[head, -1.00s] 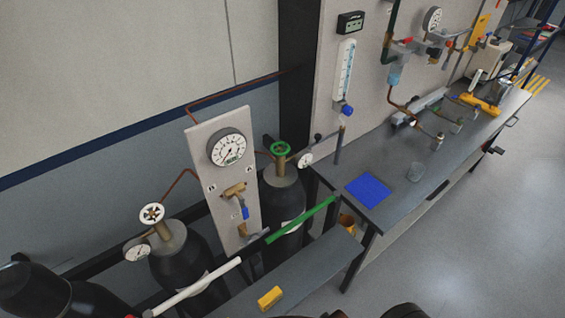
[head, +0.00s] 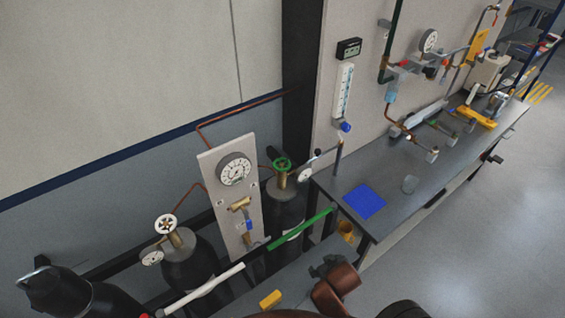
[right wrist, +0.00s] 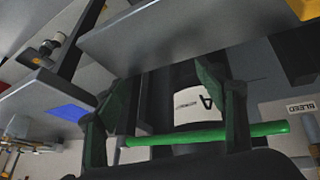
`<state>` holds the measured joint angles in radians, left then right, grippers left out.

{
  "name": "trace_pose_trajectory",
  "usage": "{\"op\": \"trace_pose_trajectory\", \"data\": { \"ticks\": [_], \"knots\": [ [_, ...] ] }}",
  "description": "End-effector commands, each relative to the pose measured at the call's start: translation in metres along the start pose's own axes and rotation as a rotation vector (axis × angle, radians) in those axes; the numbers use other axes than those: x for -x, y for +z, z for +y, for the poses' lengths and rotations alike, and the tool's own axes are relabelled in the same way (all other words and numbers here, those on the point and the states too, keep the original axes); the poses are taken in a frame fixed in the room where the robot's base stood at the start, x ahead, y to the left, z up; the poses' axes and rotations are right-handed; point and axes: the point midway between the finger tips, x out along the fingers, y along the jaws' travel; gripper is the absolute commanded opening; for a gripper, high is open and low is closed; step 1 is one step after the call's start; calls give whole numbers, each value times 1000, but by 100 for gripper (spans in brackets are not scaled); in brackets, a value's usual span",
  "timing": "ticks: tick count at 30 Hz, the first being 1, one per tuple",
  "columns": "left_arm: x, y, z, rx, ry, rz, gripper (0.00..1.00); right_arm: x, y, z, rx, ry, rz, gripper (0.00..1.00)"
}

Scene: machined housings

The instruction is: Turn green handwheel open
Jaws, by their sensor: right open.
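The green handwheel (head: 282,164) sits on the brass valve of a black gas cylinder (head: 287,212), right of a panel with a round gauge. My right gripper (head: 328,265) is low in the head view, over the grey bench, to the right of and nearer than the handwheel and clear of it. In the right wrist view its two dark green fingers are spread apart (right wrist: 160,92) with nothing held. Behind them show the cylinder's white label (right wrist: 193,108) and a green bar (right wrist: 205,135). The handwheel is not visible there. My left gripper is not in view.
A white handwheel (head: 165,224) tops another cylinder at left. The green bar (head: 300,230) and a white bar (head: 205,289) run in front of the cylinders. A yellow block (head: 270,299) lies on the low bench. A workbench with a blue mat (head: 365,201) stands right.

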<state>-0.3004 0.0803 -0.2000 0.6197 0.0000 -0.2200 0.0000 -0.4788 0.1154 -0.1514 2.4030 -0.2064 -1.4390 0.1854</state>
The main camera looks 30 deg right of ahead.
Motion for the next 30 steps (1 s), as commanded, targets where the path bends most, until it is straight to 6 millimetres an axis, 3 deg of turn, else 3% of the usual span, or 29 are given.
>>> {"op": "trace_pose_trajectory", "data": {
  "ticks": [8, 11, 15, 16, 18, 22, 30],
  "knots": [
    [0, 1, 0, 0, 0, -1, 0, 13, -124, 12, -167, 153, 331, 64],
    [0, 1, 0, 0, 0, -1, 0, 32, -182, 8, -226, 191, 506, 64],
    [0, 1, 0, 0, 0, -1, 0, 79, -267, -11, -285, 203, 790, 64],
    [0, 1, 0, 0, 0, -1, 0, 88, -281, -16, -291, 199, 839, 64],
    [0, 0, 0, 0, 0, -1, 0, 106, -303, -26, -299, 189, 927, 64],
    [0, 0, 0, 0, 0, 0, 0, 123, -322, -37, -303, 175, 1002, 64],
    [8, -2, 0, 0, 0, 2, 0, 112, -350, -29, -300, 176, 1015, 64]
  ]
}}
